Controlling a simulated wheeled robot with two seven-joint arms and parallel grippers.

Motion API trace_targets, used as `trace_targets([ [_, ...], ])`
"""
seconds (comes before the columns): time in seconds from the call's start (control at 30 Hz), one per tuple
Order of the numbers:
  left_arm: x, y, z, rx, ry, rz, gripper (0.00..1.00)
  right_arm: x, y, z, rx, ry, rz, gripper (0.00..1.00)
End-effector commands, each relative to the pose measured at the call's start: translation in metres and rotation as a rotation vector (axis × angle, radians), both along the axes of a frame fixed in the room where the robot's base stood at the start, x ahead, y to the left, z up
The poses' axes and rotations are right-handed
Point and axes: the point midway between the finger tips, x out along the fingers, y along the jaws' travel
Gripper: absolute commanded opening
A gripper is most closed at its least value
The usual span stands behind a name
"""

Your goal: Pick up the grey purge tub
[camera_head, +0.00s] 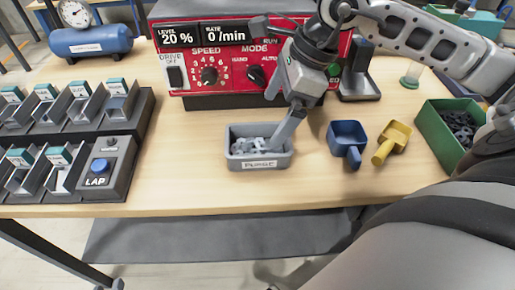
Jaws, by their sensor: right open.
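The grey purge tub (235,160) stands upright on the wooden table, in front of the red control box. It has a "PURGE" label on its front and holds a heap of small grey parts (255,145). My right gripper (280,137) comes down from above at the tub's right rear side. Its fingers are open and overlap the tub's inside and right rear wall in the picture. Whether they touch the wall I cannot tell. The tub's right rear rim is partly hidden by the fingers. My left gripper is not in view.
A blue scoop (347,140) and a yellow scoop (392,141) lie to the right of the tub, with a green bin (440,130) beyond. The red control box (215,65) stands behind. Black trays (75,125) fill the left. Table is clear left of the tub.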

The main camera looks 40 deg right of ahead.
Motion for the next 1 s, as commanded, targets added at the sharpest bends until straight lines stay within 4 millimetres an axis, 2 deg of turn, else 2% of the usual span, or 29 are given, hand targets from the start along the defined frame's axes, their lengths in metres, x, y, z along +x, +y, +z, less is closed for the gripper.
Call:
trace_targets([
  [0.1, 0.000, 0.000, -0.001, 0.000, -0.001, 0.000, 0.27, 0.004, 0.007, -0.019, 0.003, 0.002, 0.000, 1.00],
  [0.37, 0.001, 0.000, 0.003, -0.001, -0.008, 0.001, 0.27, 0.007, 0.014, -0.037, 0.001, 0.002, 0.000, 1.00],
  [0.63, 0.000, 0.000, 0.002, -0.002, -0.007, 0.000, 0.27, 0.012, 0.030, -0.071, 0.002, 0.003, -0.001, 1.00],
  [1.0, -0.002, 0.000, -0.001, -0.001, 0.002, -0.001, 0.27, 0.014, 0.032, -0.078, 0.000, -0.001, 0.000, 1.00],
])
